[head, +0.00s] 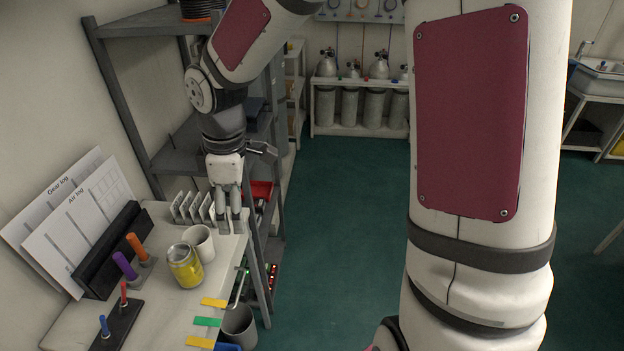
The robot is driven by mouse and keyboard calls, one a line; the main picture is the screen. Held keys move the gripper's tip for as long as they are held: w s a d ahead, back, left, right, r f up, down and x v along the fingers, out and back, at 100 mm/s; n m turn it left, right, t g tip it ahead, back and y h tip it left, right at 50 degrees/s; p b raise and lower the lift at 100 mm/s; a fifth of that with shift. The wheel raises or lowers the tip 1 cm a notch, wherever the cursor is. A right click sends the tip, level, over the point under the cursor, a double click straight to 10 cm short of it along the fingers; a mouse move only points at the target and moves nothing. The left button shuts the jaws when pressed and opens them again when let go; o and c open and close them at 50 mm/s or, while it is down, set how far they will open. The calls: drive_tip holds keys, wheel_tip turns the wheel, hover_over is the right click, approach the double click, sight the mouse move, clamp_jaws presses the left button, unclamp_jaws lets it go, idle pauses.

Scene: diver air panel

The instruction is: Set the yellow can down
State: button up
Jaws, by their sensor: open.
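The yellow can (185,266) stands upright on the white desk (165,321), just in front of a white mug (200,242). My gripper (231,226) points down over the desk's far right corner, behind and to the right of the mug. Its two fingers are apart with nothing seen between them. The can is apart from my gripper. Whether the can touches the mug cannot be told from this view.
A white rack (186,208) stands left of my gripper. Log sheets (80,225), a black holder (115,250) and several coloured handles fill the desk's left side. Coloured tabs (207,322) line its front right edge. A grey shelf (160,80) rises behind. A bin (239,326) stands below.

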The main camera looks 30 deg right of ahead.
drive_tip(key=s+d+r+m+t, duration=0.2)
drive_tip(key=s+d+r+m, duration=0.1)
drive_tip(key=s+r+m, duration=0.3)
drive_tip(key=s+d+r+m+t, duration=0.3)
drive_tip(key=s+r+m, duration=0.3)
drive_tip(key=s+r, duration=0.4)
drive_tip(key=shift+s+m+h, duration=0.3)
drive_tip(key=shift+s+m, duration=0.1)
drive_tip(key=shift+s, duration=0.95)
